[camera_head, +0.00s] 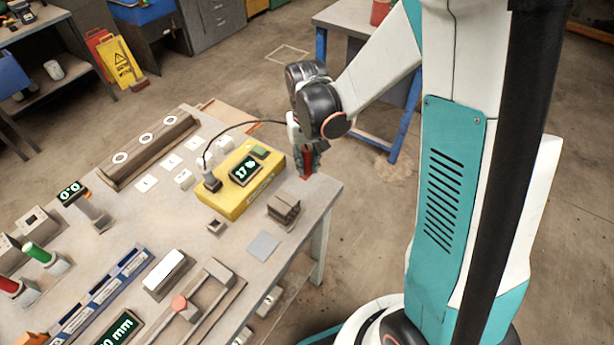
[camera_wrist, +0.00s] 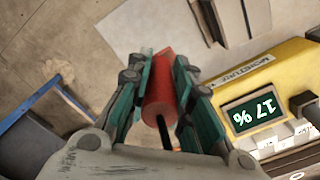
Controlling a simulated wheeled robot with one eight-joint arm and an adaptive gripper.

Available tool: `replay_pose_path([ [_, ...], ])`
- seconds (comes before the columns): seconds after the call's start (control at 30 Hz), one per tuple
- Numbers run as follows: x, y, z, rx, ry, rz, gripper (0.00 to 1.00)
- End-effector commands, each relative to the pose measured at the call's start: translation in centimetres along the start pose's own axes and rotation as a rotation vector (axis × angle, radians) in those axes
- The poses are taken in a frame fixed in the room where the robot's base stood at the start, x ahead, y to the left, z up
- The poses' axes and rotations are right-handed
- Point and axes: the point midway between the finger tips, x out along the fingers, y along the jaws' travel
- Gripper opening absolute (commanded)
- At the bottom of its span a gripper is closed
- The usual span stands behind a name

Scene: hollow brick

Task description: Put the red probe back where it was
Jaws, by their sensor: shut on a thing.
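My gripper (camera_head: 308,152) is over the table's far right corner, its fingers pointing down. It is shut on the red probe (camera_head: 307,173), a red cylinder. In the wrist view the probe (camera_wrist: 160,88) sits between the teal fingers, with a black cable at its near end. The yellow moisture meter (camera_head: 229,201) lies left of my gripper; its screen reads 17 %. A black cable arcs from the meter's plug up to my gripper. Whether the probe's tip touches the table is hard to tell.
A brown slotted block (camera_head: 284,209), a grey square plate (camera_head: 264,246) and a small square holder (camera_head: 215,227) are in front of the meter. A long dark block (camera_head: 150,152) with white rings lies at the back left. The table's right edge is close to my gripper.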

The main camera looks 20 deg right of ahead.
Motion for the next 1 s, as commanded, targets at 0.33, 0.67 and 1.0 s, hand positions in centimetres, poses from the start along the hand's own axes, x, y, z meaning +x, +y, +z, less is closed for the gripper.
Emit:
replay_pose_path([
  [0.33, 3.1, 0.0, 0.0, 0.000, 0.000, 0.000, 0.01],
  [0.67, 5.2, 0.0, 0.0, 0.000, 0.000, 0.000, 0.01],
  [1.0, 5.4, 0.0, 0.0, 0.000, 0.000, 0.000, 0.40],
])
